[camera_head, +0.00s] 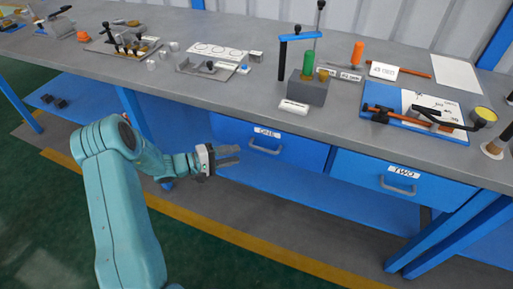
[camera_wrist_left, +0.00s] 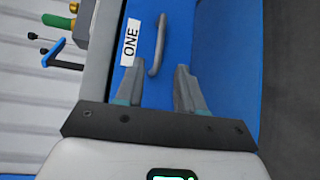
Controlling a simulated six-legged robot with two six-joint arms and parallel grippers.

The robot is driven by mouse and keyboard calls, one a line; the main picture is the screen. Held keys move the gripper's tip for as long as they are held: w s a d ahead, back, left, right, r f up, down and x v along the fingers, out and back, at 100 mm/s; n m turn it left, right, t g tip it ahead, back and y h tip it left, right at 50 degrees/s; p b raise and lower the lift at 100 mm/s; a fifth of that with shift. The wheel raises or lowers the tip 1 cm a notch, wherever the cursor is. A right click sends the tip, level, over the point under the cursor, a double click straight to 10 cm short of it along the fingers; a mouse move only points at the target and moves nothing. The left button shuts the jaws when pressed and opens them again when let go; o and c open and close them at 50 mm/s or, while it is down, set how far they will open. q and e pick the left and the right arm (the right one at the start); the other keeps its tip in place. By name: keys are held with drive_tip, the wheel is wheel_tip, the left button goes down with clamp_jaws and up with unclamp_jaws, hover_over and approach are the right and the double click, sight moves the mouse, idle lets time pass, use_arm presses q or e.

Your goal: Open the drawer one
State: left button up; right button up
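Drawer one (camera_head: 283,152) is a blue drawer front under the workbench, with a white label "ONE" (camera_head: 267,132) and a grey bar handle (camera_head: 265,149). It looks shut. My left gripper (camera_head: 238,155) is in front of the drawer, a little left of the handle. In the left wrist view the left gripper (camera_wrist_left: 157,85) is open and empty, its two fingers apart. The handle (camera_wrist_left: 158,45) lies beyond the fingertips, roughly in line with the gap, not between them. My right gripper is not in view.
Drawer two (camera_head: 380,180) with its own handle sits to the right and looks shut. The grey benchtop (camera_head: 240,95) above holds several tools, blocks and trays. A blue lower shelf (camera_head: 310,188) runs beneath the drawers. The floor in front is clear.

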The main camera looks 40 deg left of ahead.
use_arm(q)
drive_tip(key=x, duration=0.9)
clamp_jaws()
